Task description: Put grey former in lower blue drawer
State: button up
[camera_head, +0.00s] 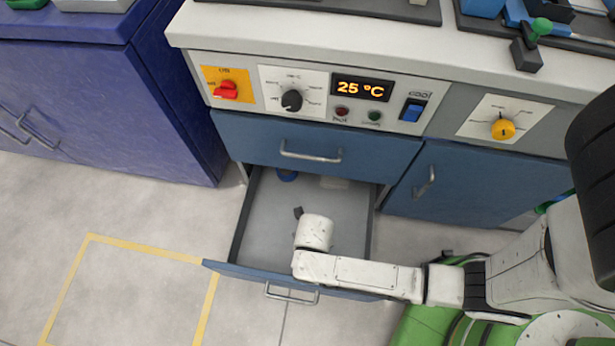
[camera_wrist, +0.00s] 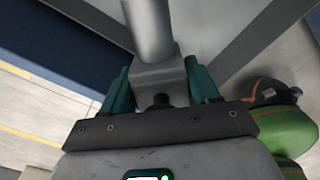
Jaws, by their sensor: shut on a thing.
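The grey former (camera_wrist: 152,30), a block with a round bar, is held between the teal fingers of my gripper (camera_wrist: 160,82) in the wrist view. The lower blue drawer (camera_head: 262,222) is pulled open in the head view, and its grey floor shows. My arm's end is over the drawer's front part. A small dark grey piece (camera_head: 298,212) shows beside my white wrist; I cannot tell whether it is the former or a fingertip. My wrist hides most of the gripper there. In the wrist view the former's far end runs out of the picture.
A blue item (camera_head: 287,175) and a pale item (camera_head: 333,183) lie at the drawer's back. The upper blue drawer (camera_head: 310,140) is shut above it. A blue cabinet door (camera_head: 470,185) is to the right. Floor with yellow tape (camera_head: 150,247) is clear at left.

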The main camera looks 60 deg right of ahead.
jog(key=shift+w+f+b, duration=0.1)
jog(key=shift+f+b, duration=1.05)
jog(key=shift+f, duration=0.7)
jog(key=shift+w+d+f+b, duration=0.15)
jog(key=shift+w+f+b, duration=2.7)
jog(key=shift+w+f, duration=0.55)
jog(key=shift+w+d+f+b, duration=0.15)
jog(key=shift+w+f+b, duration=2.8)
jog(key=shift+w, duration=0.65)
jog(key=shift+f, duration=0.15)
jog(key=shift+f, duration=0.1)
jog(key=o, duration=1.5)
jog(key=shift+c, duration=0.2)
